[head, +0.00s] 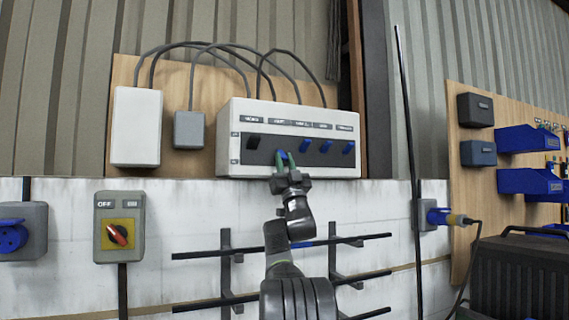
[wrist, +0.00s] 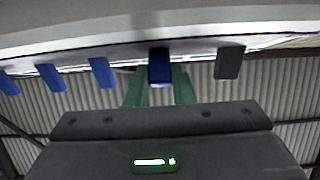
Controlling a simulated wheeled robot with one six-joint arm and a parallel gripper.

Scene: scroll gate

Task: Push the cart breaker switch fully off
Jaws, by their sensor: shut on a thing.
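The breaker box (head: 228,150) is a white panel with a dark strip holding a row of switches. The second switch from the left, a blue lever (wrist: 159,66) under a label that seems to read CART, is the cart breaker switch. My gripper (head: 285,159) reaches it from below, and its green fingers hide most of that lever in the head view. In the wrist view my gripper (wrist: 159,88) has one finger on each side of the blue lever, shut on it. Whether the lever stands up or down is hard to tell.
A black switch (head: 254,142) is left of the held lever, and blue switches (head: 305,146) are to its right, close by. Cables arch above the box. A dark rack (head: 230,250) stands below, near my arm. A red rotary switch (head: 117,235) is at lower left.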

